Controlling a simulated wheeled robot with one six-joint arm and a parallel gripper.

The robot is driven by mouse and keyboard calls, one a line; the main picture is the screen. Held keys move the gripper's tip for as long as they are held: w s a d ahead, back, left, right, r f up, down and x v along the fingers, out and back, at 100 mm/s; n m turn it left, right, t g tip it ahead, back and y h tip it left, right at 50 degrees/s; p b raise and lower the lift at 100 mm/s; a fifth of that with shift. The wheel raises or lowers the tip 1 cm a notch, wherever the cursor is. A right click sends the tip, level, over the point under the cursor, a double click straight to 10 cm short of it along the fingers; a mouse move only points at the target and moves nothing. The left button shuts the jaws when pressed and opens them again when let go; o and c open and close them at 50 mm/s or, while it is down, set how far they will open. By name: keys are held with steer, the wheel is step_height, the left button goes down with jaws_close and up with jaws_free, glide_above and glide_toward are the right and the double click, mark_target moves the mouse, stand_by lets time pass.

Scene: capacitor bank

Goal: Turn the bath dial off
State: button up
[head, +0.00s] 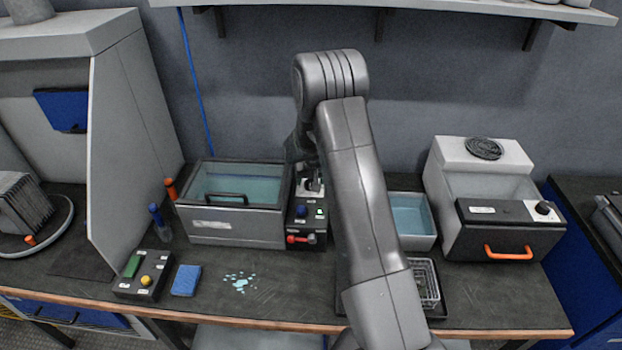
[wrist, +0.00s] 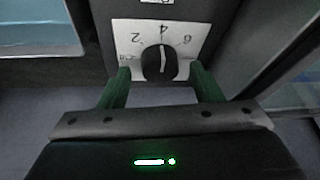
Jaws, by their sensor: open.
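The dial (wrist: 159,62) is a round black knob on a white scale plate (wrist: 128,30) marked 2, 4 and 6, with a small label at its left. Its pale pointer line points up, near the 4. My gripper (wrist: 160,72) is open, with one green finger on each side of the knob; I cannot tell whether they touch it. In the head view, my wrist covers much of the dial area at the top of the dark control box (head: 297,222). The bath (head: 215,222), a grey tank of blue-green liquid under a clear lid, stands left of that box.
An open tray of blue liquid (head: 410,222) and a wire basket (head: 428,283) lie right of my arm. A blue sponge (head: 186,280) and a puddle (head: 239,282) are at front left.

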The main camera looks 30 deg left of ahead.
steer(key=shift+f, duration=0.2)
steer(key=c, duration=1)
